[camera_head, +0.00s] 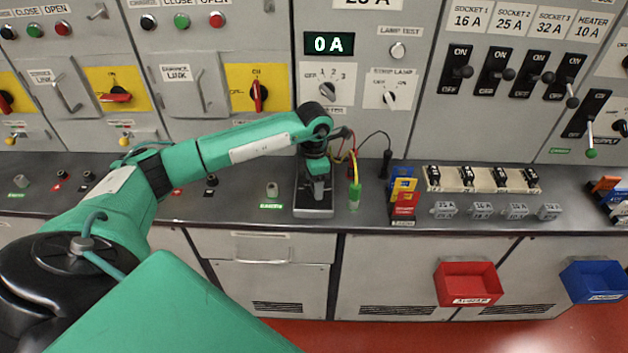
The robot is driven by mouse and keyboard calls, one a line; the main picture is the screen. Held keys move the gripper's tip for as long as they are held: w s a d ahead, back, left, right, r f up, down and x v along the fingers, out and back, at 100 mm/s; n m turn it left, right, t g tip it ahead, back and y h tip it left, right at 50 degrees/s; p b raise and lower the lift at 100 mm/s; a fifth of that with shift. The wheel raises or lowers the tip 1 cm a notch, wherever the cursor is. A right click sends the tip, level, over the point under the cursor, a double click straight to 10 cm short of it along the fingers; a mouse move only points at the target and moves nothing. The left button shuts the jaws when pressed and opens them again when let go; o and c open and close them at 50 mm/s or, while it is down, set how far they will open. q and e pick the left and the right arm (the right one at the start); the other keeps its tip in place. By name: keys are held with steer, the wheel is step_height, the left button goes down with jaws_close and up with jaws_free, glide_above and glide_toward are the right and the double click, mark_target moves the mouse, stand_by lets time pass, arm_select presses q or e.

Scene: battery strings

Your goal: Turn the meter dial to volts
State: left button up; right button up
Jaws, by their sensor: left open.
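A dark meter-like device with a grey front edge (313,212) lies on the bench ledge. My left gripper (318,192) points down over it, and the arm reaches in from the left. The gripper is open, and I see nothing held in it. It hides most of the device's face, so I cannot see the dial or its setting. I cannot tell whether the fingers touch it. My right gripper is not in view.
Yellow, red and dark leads and a green-tipped piece (354,196) lie just right of the gripper. Red, blue and yellow tags (403,196) stand further right. The panel behind has a "0 A" display (329,43) and a numbered selector (328,90). A red bin (468,284) hangs below.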

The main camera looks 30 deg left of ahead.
arm_select(q)
steer(key=shift+r, duration=0.1)
step_height(320, 180, up, 14)
steer(key=b, duration=0.3)
steer(key=shift+f, duration=0.2)
steer(key=shift+d, duration=0.1)
